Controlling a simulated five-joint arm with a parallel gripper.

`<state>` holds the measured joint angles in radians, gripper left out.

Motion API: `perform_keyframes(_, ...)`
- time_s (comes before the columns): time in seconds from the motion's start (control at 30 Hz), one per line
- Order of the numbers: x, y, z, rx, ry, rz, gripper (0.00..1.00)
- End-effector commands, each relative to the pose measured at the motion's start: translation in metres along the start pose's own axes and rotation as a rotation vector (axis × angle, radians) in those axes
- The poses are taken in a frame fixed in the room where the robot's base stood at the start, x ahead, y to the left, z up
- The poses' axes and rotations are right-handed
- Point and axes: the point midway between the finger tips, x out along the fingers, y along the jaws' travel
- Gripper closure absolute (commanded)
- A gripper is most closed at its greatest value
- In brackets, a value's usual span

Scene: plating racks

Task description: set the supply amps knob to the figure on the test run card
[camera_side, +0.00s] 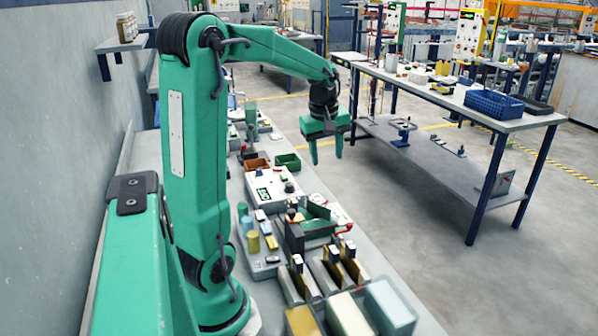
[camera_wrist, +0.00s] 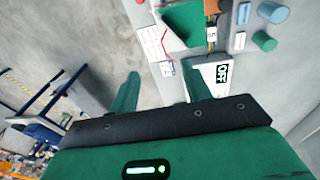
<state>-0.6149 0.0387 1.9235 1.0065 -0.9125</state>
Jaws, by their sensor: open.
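The white supply box (camera_side: 270,187) sits on the bench in the side view, with a dark display (camera_side: 263,194) and a dark knob (camera_side: 289,187) on it. The display (camera_wrist: 222,73) also shows in the wrist view, its reading too small to be sure of. The knob cannot be made out there. My gripper (camera_side: 326,154) is open and empty, above and to the right of the box, fingers down. Its two green fingers (camera_wrist: 160,76) stand apart in the wrist view. A white sheet with red marks (camera_wrist: 155,42) lies beyond them; I cannot tell whether it is the test run card.
Brown (camera_side: 256,165) and green (camera_side: 288,162) bins stand behind the box. Colored cylinders (camera_side: 252,241), a green piece (camera_side: 318,222) and several slotted holders lie in front. A wall runs along the left. The floor between the bench and the blue-legged table (camera_side: 450,100) is clear.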

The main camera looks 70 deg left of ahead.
Motion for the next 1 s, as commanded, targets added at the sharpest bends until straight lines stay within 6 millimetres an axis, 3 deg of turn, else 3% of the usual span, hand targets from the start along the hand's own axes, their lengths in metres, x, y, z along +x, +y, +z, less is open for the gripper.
perform_keyframes(0.3,0.051,-0.023,-0.09,-0.457,-0.029,-0.098,0.52)
perform_keyframes(0.5,0.08,-0.047,-0.133,-0.695,-0.039,-0.147,0.52)
perform_keyframes(0.7,0.095,-0.061,-0.152,-0.814,-0.043,-0.17,0.52)
perform_keyframes(1.0,0.099,-0.063,-0.154,-0.829,-0.043,-0.173,0.52)
